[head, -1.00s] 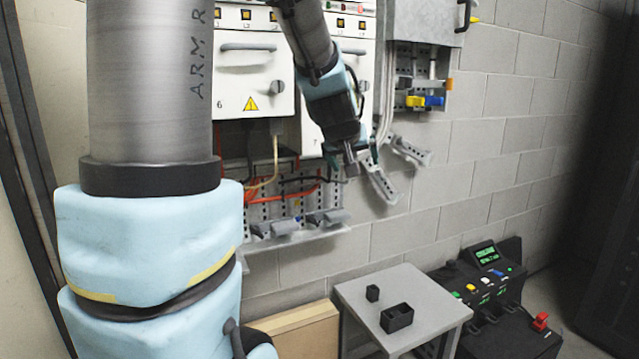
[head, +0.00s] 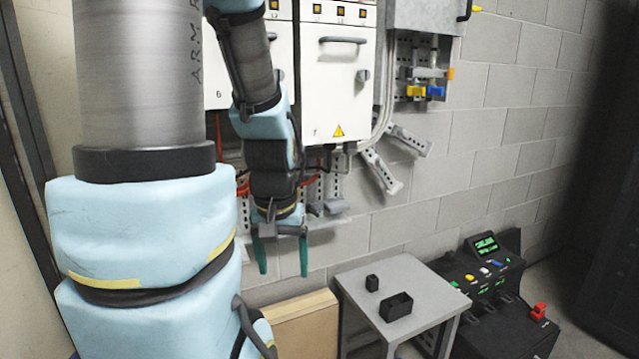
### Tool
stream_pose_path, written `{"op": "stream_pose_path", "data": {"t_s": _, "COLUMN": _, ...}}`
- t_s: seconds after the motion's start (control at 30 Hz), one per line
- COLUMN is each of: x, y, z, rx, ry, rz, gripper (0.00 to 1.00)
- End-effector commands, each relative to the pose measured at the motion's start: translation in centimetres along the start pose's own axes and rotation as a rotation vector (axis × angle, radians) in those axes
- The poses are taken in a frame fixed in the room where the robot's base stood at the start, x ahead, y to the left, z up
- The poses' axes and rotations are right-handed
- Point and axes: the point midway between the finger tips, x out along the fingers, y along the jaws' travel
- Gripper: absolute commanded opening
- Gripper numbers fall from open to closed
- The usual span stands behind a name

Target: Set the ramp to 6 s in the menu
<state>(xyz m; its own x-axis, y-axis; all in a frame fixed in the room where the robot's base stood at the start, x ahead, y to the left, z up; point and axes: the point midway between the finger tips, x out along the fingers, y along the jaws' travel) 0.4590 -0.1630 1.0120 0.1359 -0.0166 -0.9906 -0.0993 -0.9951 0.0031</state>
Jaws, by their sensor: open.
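The dark control console (head: 467,276) stands at the lower right, with a small lit green display (head: 486,245) on its raised panel. The text on the display is too small to read. Several coloured buttons, among them a white button (head: 484,271), sit on the sloped face below the display. My gripper (head: 282,270) hangs pointing down at the middle left, in front of the wall, with its two green fingers apart and nothing between them. It is well to the left of the console and touches nothing that I can see.
A small grey table (head: 425,291) with two black holders, the larger open one (head: 397,307) in front, stands between my gripper and the console. A red knob (head: 539,311) is at the console's right. White drive cabinets (head: 337,85) hang on the block wall. A wooden box (head: 300,325) is below my gripper.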

Motion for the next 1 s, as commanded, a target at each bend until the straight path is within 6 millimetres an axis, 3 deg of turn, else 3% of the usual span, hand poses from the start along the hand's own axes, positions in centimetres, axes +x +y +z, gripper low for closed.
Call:
{"op": "stream_pose_path", "data": {"t_s": 0.07, "x": 0.0, "y": 0.01, "z": -0.03, "rx": 0.0, "ry": 0.001, "rz": 0.0, "gripper": 0.72}}
{"op": "stream_pose_path", "data": {"t_s": 0.7, "x": -0.01, "y": 0.03, "z": -0.07, "rx": 0.0, "ry": 0.002, "rz": 0.0, "gripper": 0.0}}
{"op": "stream_pose_path", "data": {"t_s": 1.0, "x": -0.01, "y": 0.03, "z": -0.07, "rx": 0.0, "ry": 0.002, "rz": 0.0, "gripper": 0.0}}
